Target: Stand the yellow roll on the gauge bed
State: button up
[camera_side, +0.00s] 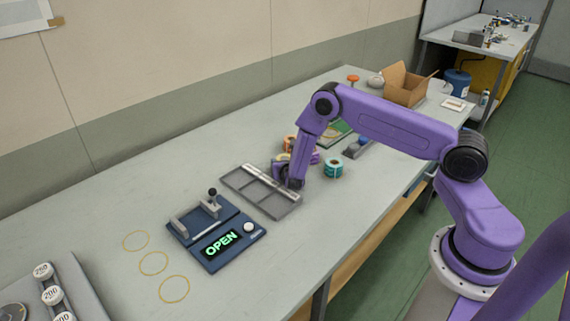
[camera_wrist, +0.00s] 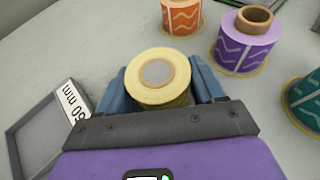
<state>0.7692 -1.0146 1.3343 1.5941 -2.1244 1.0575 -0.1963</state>
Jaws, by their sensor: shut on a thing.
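The yellow roll (camera_wrist: 158,97) is upright in the wrist view, its round core facing the camera. My gripper (camera_wrist: 162,84) is shut on it, with one blue finger on each side. In the side view my gripper (camera_side: 283,175) is at the far edge of a grey divided tray, and the roll is mostly hidden by it. I cannot tell if the roll touches the table.
The grey tray (camera_side: 262,190) lies between my gripper and the blue device. Orange (camera_wrist: 182,15), purple (camera_wrist: 245,42) and teal (camera_wrist: 305,100) rolls stand close by. Yellow rings (camera_side: 153,263) mark the near table. A weight stand (camera_side: 80,285) is at lower left.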

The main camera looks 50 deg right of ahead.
jog(key=shift+f, duration=0.1)
jog(key=o, duration=1.1)
